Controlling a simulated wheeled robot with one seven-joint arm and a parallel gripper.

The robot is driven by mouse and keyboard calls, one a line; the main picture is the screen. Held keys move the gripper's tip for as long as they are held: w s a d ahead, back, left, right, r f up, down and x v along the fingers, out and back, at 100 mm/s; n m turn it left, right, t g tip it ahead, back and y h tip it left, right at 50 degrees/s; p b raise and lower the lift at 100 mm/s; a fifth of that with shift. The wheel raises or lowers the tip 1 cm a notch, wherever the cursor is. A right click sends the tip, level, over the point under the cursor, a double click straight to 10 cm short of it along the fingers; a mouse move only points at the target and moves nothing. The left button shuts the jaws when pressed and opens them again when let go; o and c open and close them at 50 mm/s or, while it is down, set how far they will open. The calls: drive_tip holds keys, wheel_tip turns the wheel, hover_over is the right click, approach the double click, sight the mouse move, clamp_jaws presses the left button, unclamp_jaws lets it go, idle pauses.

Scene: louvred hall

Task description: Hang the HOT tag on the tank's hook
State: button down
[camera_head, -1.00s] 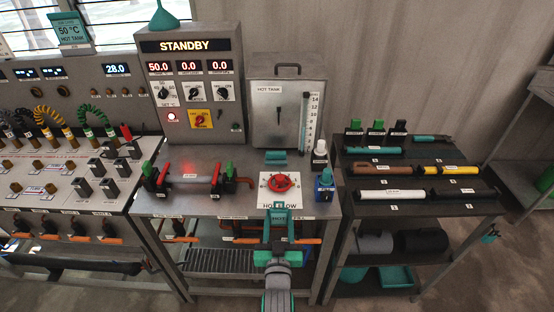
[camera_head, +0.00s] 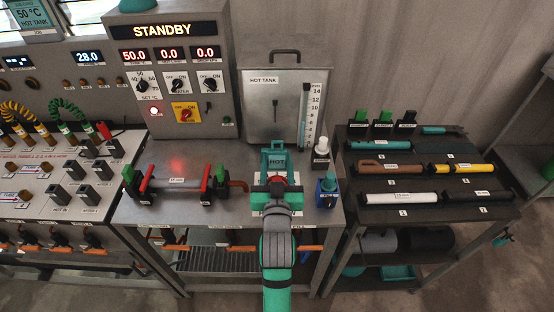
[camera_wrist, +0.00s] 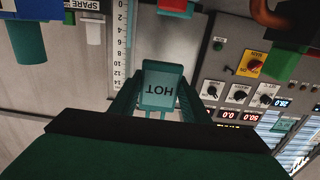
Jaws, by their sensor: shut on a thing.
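The teal HOT tag (camera_head: 277,160) is held by my gripper (camera_head: 275,172) in front of the lower part of the tank. In the wrist view the HOT tag (camera_wrist: 162,88) sits upside down between the two teal fingers of my gripper (camera_wrist: 160,105), which are shut on it. The grey tank (camera_head: 280,105), labelled HOT TANK, stands behind the tag with a scale and tube on its right side. A small dark hook (camera_head: 275,104) shows on the tank's front, above the tag. The tag and the tank appear apart.
The STANDBY control box (camera_head: 170,75) stands left of the tank. My arm hides the red valve's surroundings.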

sight(275, 150)
drive_tip(key=w, duration=0.7)
drive_tip(key=shift+a, duration=0.25)
drive_tip(key=shift+w, duration=0.1)
idle(0.9)
drive_tip(key=shift+w, duration=3.9)
drive_tip(key=shift+f, duration=0.45)
